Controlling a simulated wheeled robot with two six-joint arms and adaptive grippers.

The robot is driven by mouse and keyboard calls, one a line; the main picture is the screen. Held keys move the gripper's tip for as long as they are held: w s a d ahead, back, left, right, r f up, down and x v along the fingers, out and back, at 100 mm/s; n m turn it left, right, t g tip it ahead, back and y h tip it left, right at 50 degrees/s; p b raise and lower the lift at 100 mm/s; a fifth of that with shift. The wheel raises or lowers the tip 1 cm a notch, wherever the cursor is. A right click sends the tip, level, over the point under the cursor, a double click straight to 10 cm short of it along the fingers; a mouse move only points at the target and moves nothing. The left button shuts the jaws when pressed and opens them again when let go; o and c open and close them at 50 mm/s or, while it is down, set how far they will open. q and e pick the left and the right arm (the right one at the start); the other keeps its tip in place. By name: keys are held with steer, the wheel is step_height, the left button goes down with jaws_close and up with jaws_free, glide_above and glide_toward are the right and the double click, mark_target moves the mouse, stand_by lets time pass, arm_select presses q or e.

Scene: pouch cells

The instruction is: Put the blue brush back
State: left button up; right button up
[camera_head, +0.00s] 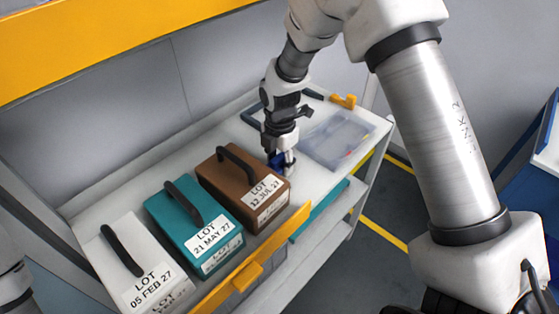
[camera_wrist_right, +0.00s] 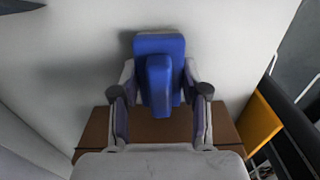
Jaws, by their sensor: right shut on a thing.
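The blue brush (camera_head: 276,159) shows only as a small blue patch at my right gripper (camera_head: 282,160), beside the brown box's far right corner. In the right wrist view the blue brush (camera_wrist_right: 158,44) has a flat blue block with a raised grip, and the fingers of my right gripper (camera_wrist_right: 160,112) close on that grip from both sides. The brush is just above or on the white shelf top; I cannot tell which. My left gripper is out of view.
A brown box (camera_head: 217,180), a teal box (camera_head: 164,217) and a white box (camera_head: 107,258), all handled and labelled, stand on the white shelf top (camera_head: 315,184). A clear tray (camera_head: 335,140) lies right of the gripper. A yellow rail (camera_head: 262,255) runs along the front.

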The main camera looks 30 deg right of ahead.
mark_target(280, 156)
steer(key=o, duration=1.1)
steer(key=shift+f, duration=0.1)
step_height(280, 156, up, 8)
steer(key=shift+f, duration=0.1)
